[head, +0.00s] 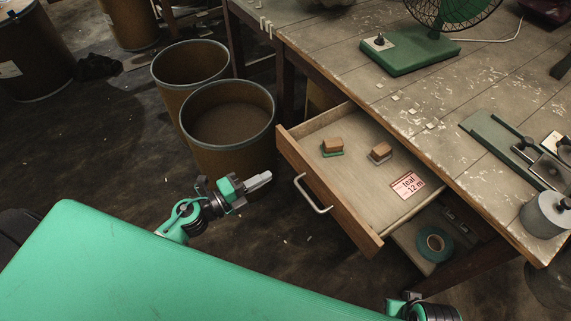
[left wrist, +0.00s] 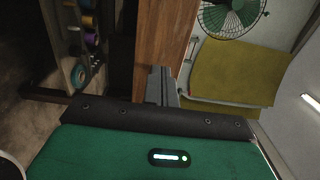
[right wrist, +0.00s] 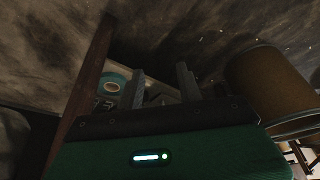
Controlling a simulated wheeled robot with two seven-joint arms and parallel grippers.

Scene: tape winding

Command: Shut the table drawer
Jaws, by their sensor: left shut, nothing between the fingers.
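The wooden table drawer (head: 292,151) stands pulled out from the table (head: 335,80) in the head view. A metal bar handle (head: 312,196) is on its front panel. A brown wooden panel, apparently the drawer front, shows in the left wrist view (left wrist: 165,35). My left gripper (head: 260,181) is shut and empty, left of the handle and apart from it in the head view. Its closed fingers show in the left wrist view (left wrist: 163,85). My right gripper (right wrist: 163,85) shows two separated fingers, empty, in the right wrist view; its fingers are outside the head view.
A teal tape roll (head: 422,243) lies below the drawer's right side. Two brown drums (head: 225,155) (head: 168,75) stand left of the drawer. A green fan (head: 405,55) stands on the table.

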